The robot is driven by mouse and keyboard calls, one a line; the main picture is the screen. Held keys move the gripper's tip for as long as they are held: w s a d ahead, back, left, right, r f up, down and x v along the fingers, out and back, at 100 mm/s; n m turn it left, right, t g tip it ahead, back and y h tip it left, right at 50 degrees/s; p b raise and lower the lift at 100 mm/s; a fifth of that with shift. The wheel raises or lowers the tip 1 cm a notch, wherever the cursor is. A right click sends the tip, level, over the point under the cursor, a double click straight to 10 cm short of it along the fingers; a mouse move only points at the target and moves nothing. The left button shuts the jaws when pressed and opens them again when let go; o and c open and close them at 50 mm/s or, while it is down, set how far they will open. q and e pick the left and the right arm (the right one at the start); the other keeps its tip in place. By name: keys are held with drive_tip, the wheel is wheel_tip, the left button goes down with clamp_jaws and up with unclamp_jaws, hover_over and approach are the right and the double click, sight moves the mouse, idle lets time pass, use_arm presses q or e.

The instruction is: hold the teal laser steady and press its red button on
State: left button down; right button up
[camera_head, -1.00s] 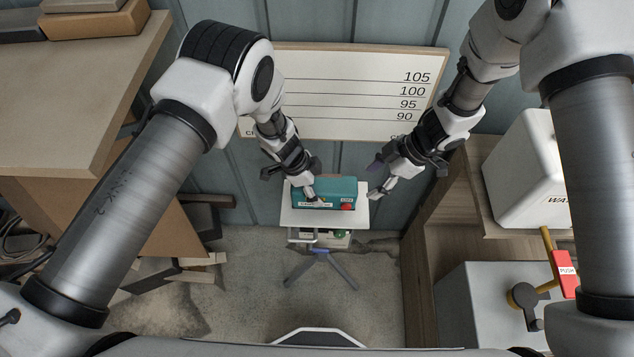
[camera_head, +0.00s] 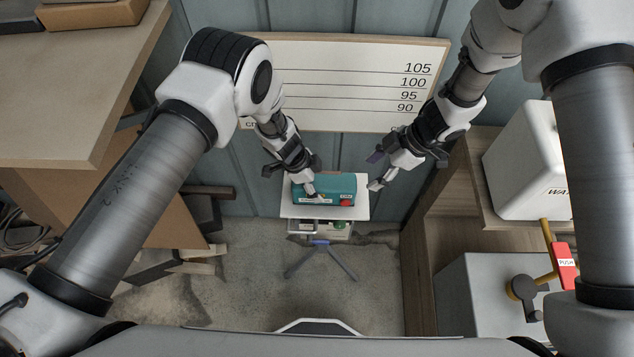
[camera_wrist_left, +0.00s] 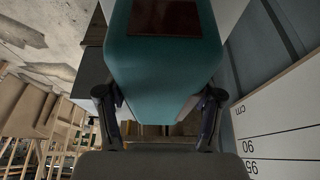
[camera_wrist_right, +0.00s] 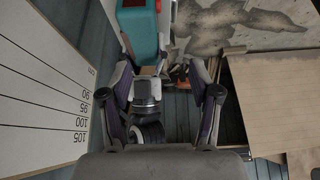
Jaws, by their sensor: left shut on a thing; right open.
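The teal laser (camera_head: 325,190) is a box on a small white-topped stand (camera_head: 300,212) in the middle of the head view. A red patch (camera_head: 346,200), apparently its button, shows at its right end; red also shows on it in the right wrist view (camera_wrist_right: 158,6). My left gripper (camera_head: 310,190) is shut on the laser, with its fingers on both sides of the teal body (camera_wrist_left: 160,65) in the left wrist view. My right gripper (camera_head: 376,183) is open and empty, just right of the laser and apart from it. It also shows open in the right wrist view (camera_wrist_right: 160,95).
A white board (camera_head: 345,75) with numbered lines stands behind the stand. A wooden workbench (camera_head: 75,90) is on the left, with timber below it. The floor in front is clear.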

idle(0.7)
clamp_jaws()
idle(1.1)
